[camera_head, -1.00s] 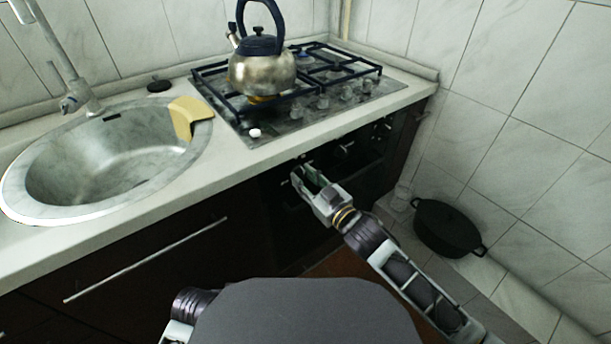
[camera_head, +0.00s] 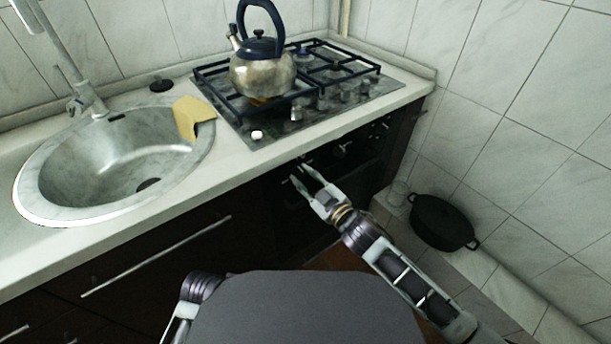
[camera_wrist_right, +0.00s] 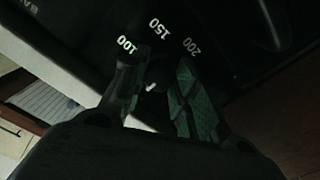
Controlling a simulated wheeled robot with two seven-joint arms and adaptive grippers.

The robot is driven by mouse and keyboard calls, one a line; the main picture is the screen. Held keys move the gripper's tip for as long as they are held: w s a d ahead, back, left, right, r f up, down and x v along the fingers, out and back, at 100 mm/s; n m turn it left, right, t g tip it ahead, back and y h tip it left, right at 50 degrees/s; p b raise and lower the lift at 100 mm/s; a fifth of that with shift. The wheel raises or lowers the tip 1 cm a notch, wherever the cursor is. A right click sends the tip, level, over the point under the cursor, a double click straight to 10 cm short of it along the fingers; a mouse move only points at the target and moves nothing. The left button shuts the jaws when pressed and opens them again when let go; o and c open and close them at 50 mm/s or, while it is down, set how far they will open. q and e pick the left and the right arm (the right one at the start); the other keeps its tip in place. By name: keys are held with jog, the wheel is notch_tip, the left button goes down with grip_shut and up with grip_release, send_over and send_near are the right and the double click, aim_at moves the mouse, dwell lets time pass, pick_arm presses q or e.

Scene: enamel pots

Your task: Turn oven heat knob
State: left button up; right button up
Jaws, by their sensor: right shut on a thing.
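My right gripper (camera_head: 301,176) is at the dark oven front (camera_head: 358,168), below the counter edge, at the leftmost end of the knob row. In the right wrist view its two green-padded fingers (camera_wrist_right: 158,98) are on either side of the dark oven heat knob (camera_wrist_right: 157,76), shut on it. The dial numbers 100, 150 and 200 show around the knob. A small light mark shows on the knob between the fingers. Much of the knob is dark and partly hidden by the fingers. Part of my left arm shows at the bottom left, but its gripper is out of view.
A steel kettle (camera_head: 262,76) stands on the gas hob (camera_head: 268,132). A round sink (camera_head: 60,180) with a yellow cloth (camera_head: 192,117) is at left.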

dwell(0.3)
jog(key=o, duration=1)
jog(key=shift+o, duration=0.2)
jog(key=v, duration=1.2)
dwell(1.0)
